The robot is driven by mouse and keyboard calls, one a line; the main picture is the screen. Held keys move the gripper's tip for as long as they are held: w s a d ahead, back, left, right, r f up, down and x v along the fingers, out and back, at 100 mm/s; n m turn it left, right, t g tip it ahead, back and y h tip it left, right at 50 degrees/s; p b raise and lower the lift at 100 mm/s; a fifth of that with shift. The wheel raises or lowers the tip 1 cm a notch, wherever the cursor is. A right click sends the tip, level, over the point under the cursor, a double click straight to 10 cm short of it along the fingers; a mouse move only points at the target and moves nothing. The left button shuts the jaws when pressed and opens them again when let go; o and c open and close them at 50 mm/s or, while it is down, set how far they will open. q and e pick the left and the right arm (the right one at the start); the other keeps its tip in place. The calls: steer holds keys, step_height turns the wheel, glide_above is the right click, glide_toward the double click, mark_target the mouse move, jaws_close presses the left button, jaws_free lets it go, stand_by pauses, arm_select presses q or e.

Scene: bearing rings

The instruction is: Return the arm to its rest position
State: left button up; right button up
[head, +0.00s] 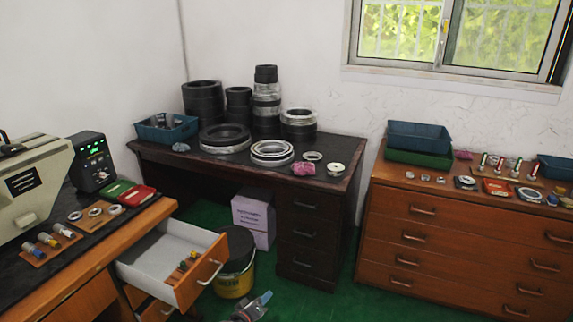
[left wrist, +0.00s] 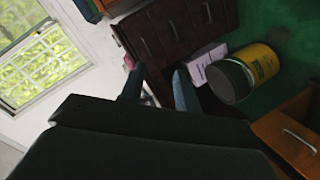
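My left gripper (head: 252,306) shows at the bottom edge of the head view, low in front of the open drawer and over the green floor. In the left wrist view its two fingers (left wrist: 158,84) stand apart, and I see nothing held between them. Most of my left arm is out of the head view, and a dark part of it fills the lower wrist view. My right gripper is in neither view.
An open drawer (head: 160,256) juts from the left bench, holding small coloured parts. A black and yellow bucket (head: 233,284) stands beside it. A dark desk (head: 345,180) bears bearing rings; a wooden drawer chest (head: 470,240) stands right. Green floor lies between.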

arm_select(q)
steer(key=s+a+f+m+g+y, duration=0.1)
steer(key=s+g, duration=0.3)
steer(key=s, duration=0.9)
steer(key=s+a+f+m+g+y, duration=0.2)
steer(key=s+a+f+m+g, duration=0.1)
steer(key=s, duration=1.1)
steer(key=s+a+f+m+g+y, duration=0.2)
steer(key=s+a+f+m+g, duration=0.1)
steer(key=s, duration=1.1)
steer(key=shift+a+g, duration=0.4)
steer(key=shift+g, duration=0.4)
steer(key=shift+o, duration=0.4)
steer(key=shift+y, duration=0.3)
